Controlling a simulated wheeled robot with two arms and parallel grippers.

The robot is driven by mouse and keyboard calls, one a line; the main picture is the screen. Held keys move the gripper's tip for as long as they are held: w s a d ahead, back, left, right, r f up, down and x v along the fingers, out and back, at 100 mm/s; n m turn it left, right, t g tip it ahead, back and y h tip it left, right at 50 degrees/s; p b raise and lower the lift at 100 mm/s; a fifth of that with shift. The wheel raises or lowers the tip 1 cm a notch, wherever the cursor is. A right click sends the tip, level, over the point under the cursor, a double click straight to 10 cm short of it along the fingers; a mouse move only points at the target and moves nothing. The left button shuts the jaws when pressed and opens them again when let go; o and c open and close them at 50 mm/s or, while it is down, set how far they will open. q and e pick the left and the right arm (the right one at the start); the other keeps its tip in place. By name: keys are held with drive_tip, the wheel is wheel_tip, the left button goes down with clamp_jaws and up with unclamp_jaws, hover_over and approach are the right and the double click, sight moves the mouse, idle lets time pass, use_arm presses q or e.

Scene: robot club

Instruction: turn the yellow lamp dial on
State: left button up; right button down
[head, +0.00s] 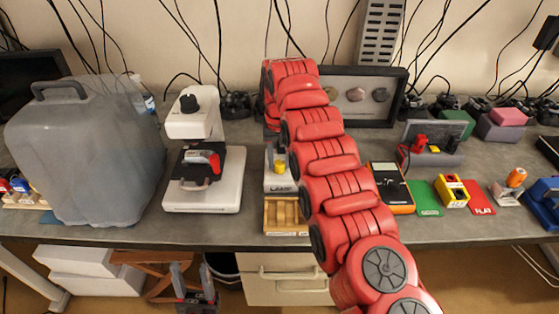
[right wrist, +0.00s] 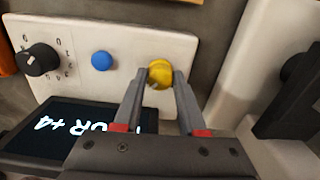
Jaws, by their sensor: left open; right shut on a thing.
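The yellow lamp dial (right wrist: 160,72) sits at the right end of a white panel (right wrist: 105,40) in the right wrist view. My right gripper (right wrist: 161,79) is shut on this dial, with one grey finger on each side. In the head view a small yellow knob (head: 279,168) shows on a white box with a dark label, just left of my red right arm, which hides most of the right gripper there. My left gripper (head: 194,290) hangs open and empty below the table's front edge.
On the panel are a blue button (right wrist: 102,61) and a black numbered dial (right wrist: 41,60). A dark sign with white lettering (right wrist: 75,125) lies near the fingers. A white microscope (head: 195,118) and a wooden tray (head: 286,231) stand near the box.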

sight(280, 162)
drive_tip(key=shift+m, duration=0.4)
drive_tip(key=shift+c, duration=2.4)
unclamp_jaws()
wheel_tip(280, 162, up, 18)
drive_tip(key=p, duration=1.7)
drive_tip(key=shift+f, duration=0.25)
